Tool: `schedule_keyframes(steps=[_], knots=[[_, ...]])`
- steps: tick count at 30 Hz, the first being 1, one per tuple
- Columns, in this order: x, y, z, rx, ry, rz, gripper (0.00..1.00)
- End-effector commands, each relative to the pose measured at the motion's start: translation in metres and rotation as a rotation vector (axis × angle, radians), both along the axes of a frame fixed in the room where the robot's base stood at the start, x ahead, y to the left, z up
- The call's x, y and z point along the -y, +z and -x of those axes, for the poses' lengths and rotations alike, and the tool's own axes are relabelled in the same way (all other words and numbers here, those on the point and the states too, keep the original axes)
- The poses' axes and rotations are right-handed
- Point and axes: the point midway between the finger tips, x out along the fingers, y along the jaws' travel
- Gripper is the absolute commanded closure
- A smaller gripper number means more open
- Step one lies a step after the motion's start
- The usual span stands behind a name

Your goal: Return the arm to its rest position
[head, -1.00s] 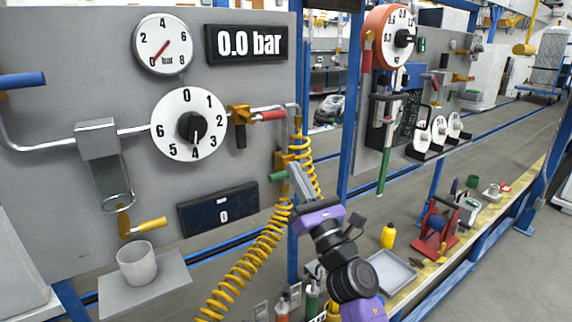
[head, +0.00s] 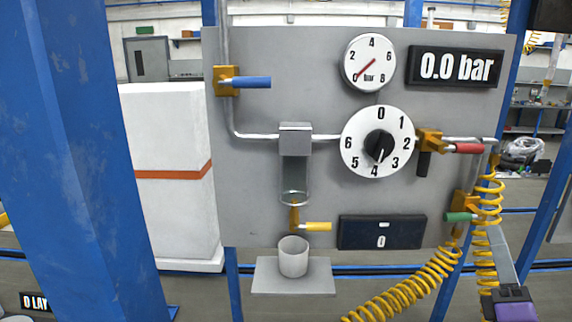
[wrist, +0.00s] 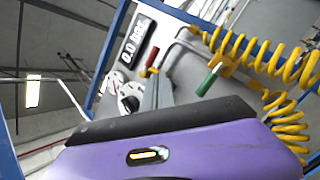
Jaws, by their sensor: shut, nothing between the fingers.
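My gripper (head: 498,234) is at the lower right of the head view, its grey fingers pointing up and its purple body cut off by the bottom edge. Most of my arm is out of view. In the wrist view my gripper (wrist: 156,76) is shut and empty, with the purple body filling the bottom. The green valve handle (head: 460,217) is just left of the fingers in the head view. In the wrist view the green handle (wrist: 209,80) is right of them, with a visible gap.
A yellow coiled hose (head: 410,290) hangs close by my gripper. The grey panel (head: 260,210) carries a gauge (head: 369,62) at 0, a 0.0 bar display (head: 455,67) and a dial (head: 360,155) pointing near 4. A cup (head: 293,257) stands on a shelf. A blue post (head: 85,160) is at left.

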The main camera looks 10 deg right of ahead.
Motion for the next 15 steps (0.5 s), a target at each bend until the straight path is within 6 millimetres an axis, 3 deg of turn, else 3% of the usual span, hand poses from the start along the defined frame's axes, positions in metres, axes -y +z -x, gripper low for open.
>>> schedule_keyframes(steps=[9,15], knots=[[-0.081,-0.08,0.051,0.147,0.533,-0.827,1.0],[-0.135,-0.129,0.096,0.189,0.745,-1.342,1.0]])
